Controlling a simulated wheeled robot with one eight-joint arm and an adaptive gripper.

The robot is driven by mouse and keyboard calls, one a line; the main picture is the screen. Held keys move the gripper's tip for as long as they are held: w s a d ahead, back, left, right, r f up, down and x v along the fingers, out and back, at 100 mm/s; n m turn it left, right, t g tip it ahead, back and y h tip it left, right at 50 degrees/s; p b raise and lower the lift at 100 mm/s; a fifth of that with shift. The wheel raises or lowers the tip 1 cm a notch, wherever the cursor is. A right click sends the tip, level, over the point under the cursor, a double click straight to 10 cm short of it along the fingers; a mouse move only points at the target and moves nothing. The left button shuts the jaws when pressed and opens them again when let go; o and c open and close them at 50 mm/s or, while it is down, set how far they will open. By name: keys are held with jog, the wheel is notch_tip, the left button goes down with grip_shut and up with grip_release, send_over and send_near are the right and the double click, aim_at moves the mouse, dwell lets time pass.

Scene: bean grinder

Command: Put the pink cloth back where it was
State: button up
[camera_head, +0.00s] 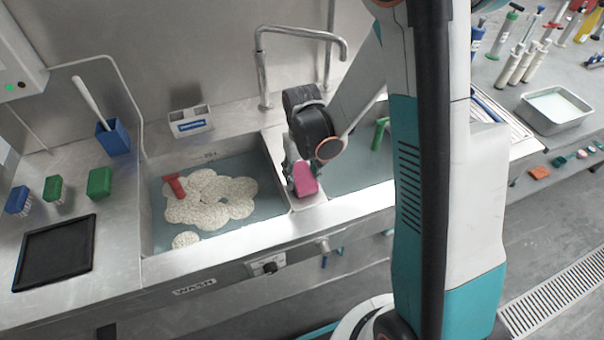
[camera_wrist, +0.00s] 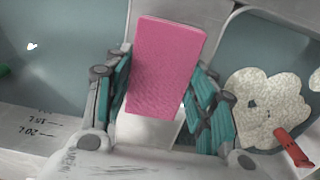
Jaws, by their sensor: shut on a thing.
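The pink cloth (camera_head: 306,180) is a folded, flat-sided block. It is over the metal divider (camera_head: 311,201) between the two sink basins in the head view. My gripper (camera_head: 302,172) points down at it and is shut on it. In the wrist view the pink cloth (camera_wrist: 165,65) sits between the two teal fingers of my gripper (camera_wrist: 158,100), with the pale divider behind it. I cannot tell whether the cloth touches the divider.
The left basin (camera_head: 262,172) holds water, foam (camera_head: 215,197) and a red tool (camera_head: 175,185). A green item (camera_head: 380,132) is in the right basin. A faucet (camera_head: 262,70) stands behind. A white-and-blue holder (camera_head: 190,122), brushes (camera_head: 100,182) and a black mat (camera_head: 55,252) are at left.

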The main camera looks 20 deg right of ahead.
aim_at(302, 175)
jog(key=shift+f, duration=0.1)
jog(key=shift+f, duration=0.15)
jog(key=o, duration=1)
jog(key=shift+r, duration=0.2)
notch_tip(302, 175, up, 12)
jog(key=p, duration=0.4)
jog(key=s+r+t, duration=0.7)
jog(key=s+r, duration=0.8)
jog(key=shift+r, duration=0.2)
